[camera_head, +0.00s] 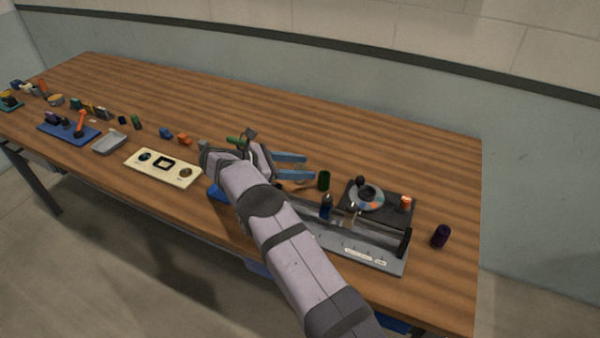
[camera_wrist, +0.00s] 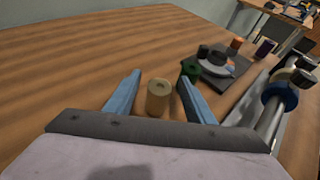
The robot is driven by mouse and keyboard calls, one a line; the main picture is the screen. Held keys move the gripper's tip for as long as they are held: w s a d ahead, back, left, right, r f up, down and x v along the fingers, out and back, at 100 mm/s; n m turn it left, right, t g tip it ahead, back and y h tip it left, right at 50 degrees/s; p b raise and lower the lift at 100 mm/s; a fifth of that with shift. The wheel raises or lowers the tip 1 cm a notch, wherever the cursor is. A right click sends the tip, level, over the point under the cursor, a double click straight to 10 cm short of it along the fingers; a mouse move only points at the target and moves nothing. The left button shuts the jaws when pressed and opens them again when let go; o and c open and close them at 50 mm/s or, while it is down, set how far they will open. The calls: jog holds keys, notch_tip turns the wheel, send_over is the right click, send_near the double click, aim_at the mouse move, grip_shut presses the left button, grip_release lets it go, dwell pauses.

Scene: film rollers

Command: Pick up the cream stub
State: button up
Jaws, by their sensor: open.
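The cream stub (camera_wrist: 158,98) is a short tan cylinder with a hole in its top. It stands upright on the wooden table in the wrist view, between the two blue fingers of my gripper (camera_wrist: 162,77). Bare gaps show on both sides of it, so the fingers look apart from it. My gripper (camera_head: 309,167) is open, with its blue fingers pointing right in the head view. I cannot make out the stub in the head view.
A dark tray with a grey disc (camera_head: 367,197) and a grey rail rack (camera_head: 350,250) lie to the right.

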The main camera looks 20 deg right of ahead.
jog(key=shift+c, duration=0.7)
jog(key=shift+r, duration=0.1)
grip_shut()
jog(key=shift+r, duration=0.1)
